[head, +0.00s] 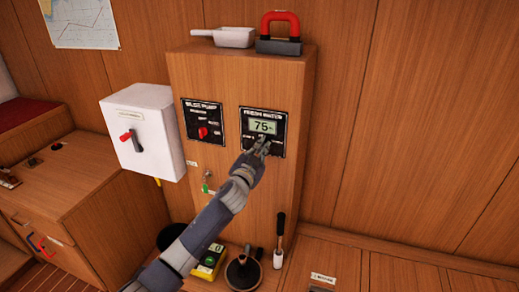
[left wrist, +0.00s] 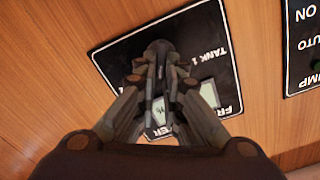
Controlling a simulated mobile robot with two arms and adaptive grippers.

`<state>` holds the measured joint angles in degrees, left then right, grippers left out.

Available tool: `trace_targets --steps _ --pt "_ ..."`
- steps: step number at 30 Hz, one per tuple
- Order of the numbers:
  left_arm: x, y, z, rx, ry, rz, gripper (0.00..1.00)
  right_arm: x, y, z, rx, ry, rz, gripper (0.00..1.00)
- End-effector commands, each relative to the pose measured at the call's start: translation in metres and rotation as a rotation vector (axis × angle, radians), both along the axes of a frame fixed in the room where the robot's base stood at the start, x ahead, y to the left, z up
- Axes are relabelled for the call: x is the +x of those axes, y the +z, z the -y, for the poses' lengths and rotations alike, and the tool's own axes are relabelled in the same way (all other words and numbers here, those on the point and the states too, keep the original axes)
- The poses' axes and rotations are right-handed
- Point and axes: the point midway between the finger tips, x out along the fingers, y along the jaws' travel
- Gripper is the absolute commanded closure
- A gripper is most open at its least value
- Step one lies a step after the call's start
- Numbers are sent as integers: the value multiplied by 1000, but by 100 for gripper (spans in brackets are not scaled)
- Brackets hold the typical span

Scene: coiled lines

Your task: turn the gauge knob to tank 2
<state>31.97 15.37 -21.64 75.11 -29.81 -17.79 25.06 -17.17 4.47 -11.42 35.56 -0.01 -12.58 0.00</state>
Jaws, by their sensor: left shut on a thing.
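The black fresh water panel (head: 281,112) is on the front of the wooden column. Its lit display (head: 263,126) reads 75. My left gripper (head: 263,144) is at the panel just below the display, with its fingers closed together on the gauge knob. The fingers and arm mostly hide the knob. In the left wrist view the panel (left wrist: 208,38) appears upside down. My left gripper (left wrist: 158,52) is shut in front of it, beside the "TANK 1" label (left wrist: 183,57). The knob's pointing direction is hidden. My right gripper is not in view.
A bilge pump panel (head: 203,121) with a red knob is just left. A white switch box (head: 150,135) stands further left. A white scoop (head: 234,37) and a red-handled object (head: 280,30) sit on top. Several items, including a yellow-black device (head: 210,260), stand below.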

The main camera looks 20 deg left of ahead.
Motion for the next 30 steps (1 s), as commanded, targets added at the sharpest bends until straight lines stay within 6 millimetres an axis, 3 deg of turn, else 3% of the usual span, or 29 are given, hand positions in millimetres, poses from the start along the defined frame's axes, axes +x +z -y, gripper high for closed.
trace_targets --steps 13,30 --pt "0 -3 4 266 0 8 100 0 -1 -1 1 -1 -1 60" --pt "0 -4 4 320 0 10 100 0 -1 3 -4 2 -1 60"
